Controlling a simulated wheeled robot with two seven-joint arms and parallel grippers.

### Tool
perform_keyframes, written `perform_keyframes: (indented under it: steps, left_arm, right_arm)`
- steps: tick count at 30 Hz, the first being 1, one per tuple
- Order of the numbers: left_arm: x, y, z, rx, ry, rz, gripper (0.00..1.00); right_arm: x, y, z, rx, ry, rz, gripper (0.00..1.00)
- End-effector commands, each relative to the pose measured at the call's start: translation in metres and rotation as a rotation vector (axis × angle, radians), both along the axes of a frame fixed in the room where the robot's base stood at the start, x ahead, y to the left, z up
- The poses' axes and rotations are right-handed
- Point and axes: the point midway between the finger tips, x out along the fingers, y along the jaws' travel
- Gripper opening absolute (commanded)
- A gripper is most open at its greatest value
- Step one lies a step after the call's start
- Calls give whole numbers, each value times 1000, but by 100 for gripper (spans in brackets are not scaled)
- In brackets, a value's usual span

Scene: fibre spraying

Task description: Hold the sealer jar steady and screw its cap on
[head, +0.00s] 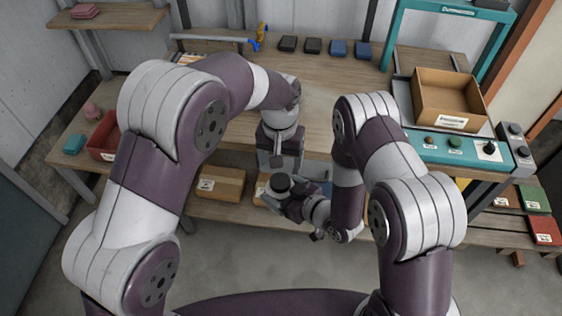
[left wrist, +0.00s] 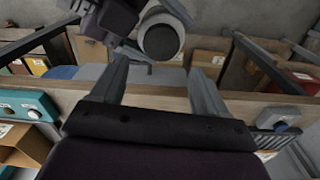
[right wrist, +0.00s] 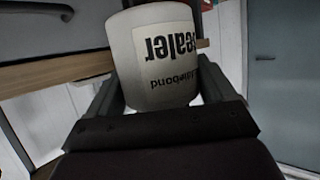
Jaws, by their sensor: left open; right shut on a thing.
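The sealer jar (head: 279,184) is a pale grey-white cylinder with a dark round top, held in front of the bench's front edge. Its label shows upside down in the right wrist view (right wrist: 166,60). My right gripper (head: 287,193) is shut on the jar's sides, one finger on each side. My left gripper (head: 277,163) is open and empty, just beyond the jar. In the left wrist view the jar's dark top (left wrist: 160,42) shows just past the open fingers, not between them. I cannot tell whether that dark disc is a cap or the open mouth.
The wooden bench (head: 330,105) carries an open cardboard box (head: 447,95) at the right, behind a teal control panel (head: 455,148). Small black and blue blocks (head: 312,46) stand at the back. A red bin (head: 103,137) is at the left. Boxes (head: 220,184) fill the lower shelf.

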Motion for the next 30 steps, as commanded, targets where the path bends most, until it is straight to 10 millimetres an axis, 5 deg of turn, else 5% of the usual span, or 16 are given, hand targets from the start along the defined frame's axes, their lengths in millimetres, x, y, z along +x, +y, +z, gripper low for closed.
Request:
perform_keyframes:
  steps: [6, 11, 23, 30]
  left_arm:
    - [-1, 3, 19, -15, 30, 589, 75]
    - [-6, 4, 20, -5, 51, 848, 75]
    - [-6, 4, 17, -2, 52, 896, 75]
    - [-7, 4, -17, 1, 54, 895, 75]
  right_arm:
    - [0, 0, 1, 1, -2, 0, 0]
    - [0, 0, 1, 1, -2, 0, 0]
    - [0, 0, 1, 1, -2, 0, 0]
    - [0, 0, 1, 1, -2, 0, 0]
